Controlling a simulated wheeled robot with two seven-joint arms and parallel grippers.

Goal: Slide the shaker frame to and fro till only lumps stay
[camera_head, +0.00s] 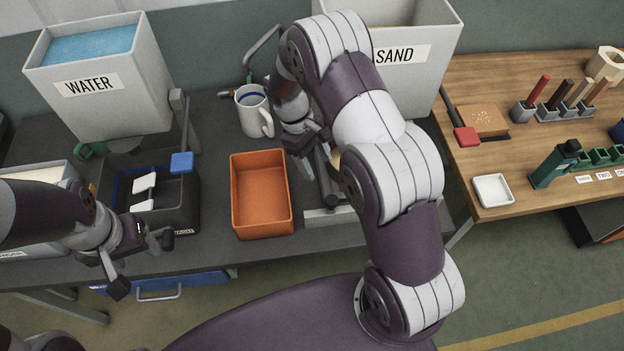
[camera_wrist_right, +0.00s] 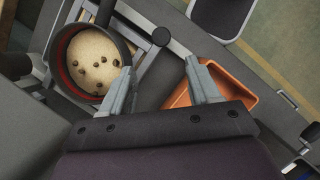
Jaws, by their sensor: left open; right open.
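The shaker frame, in grey metal (camera_head: 328,215), stands right of the orange tray in the head view, largely hidden by my right arm. In the right wrist view, a round dark sieve (camera_wrist_right: 133,46) with a red inner band sits by the frame's grey bars (camera_wrist_right: 178,45). It holds pale sand (camera_wrist_right: 88,52) with several dark lumps on it. My right gripper (camera_head: 318,160) is open and empty above the frame's back left part; its spread fingers (camera_wrist_right: 163,88) show in the wrist view. My left gripper (camera_head: 143,262) is open and empty in front of the dark bin.
The orange tray (camera_head: 262,228) looks empty. A mug (camera_head: 253,112), the WATER tank (camera_head: 105,105) and the SAND tank (camera_head: 425,80) stand behind. A wooden table (camera_head: 500,160) stands right.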

